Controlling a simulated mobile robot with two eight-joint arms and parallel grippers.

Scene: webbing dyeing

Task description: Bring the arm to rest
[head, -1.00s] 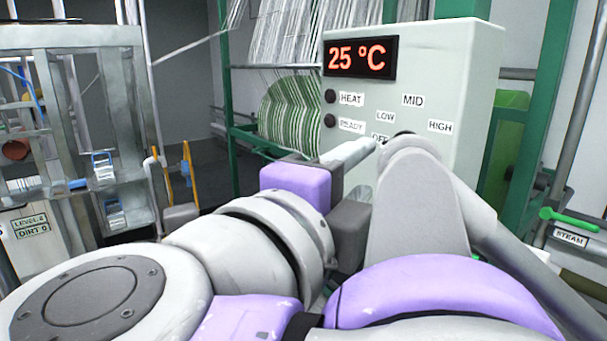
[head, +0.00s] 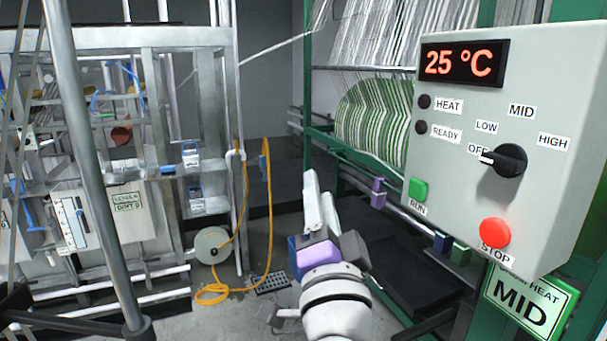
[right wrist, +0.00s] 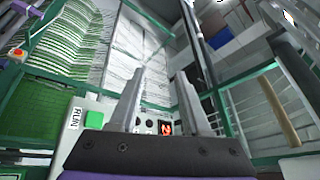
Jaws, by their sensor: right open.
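My right gripper (head: 318,203) shows in the lower middle of the head view, left of the control box and apart from it, with its fingers pointing up. In the right wrist view its two fingers (right wrist: 163,80) stand apart with nothing between them. The pale control box (head: 440,165) reads 25 °C on its red display (head: 462,64). Its black knob (head: 503,160) has its pointer toward OFF. A green RUN button (head: 418,189) and a red STOP button (head: 494,233) sit below. My left gripper is out of view.
A green-framed machine with striped webbing (head: 372,125) stands behind the control box. A metal rack (head: 205,110) is at left, with an orange hose (head: 268,215) and a reel (head: 213,246) beside it. A MID sign (head: 528,303) hangs below the box. Some grey floor is clear.

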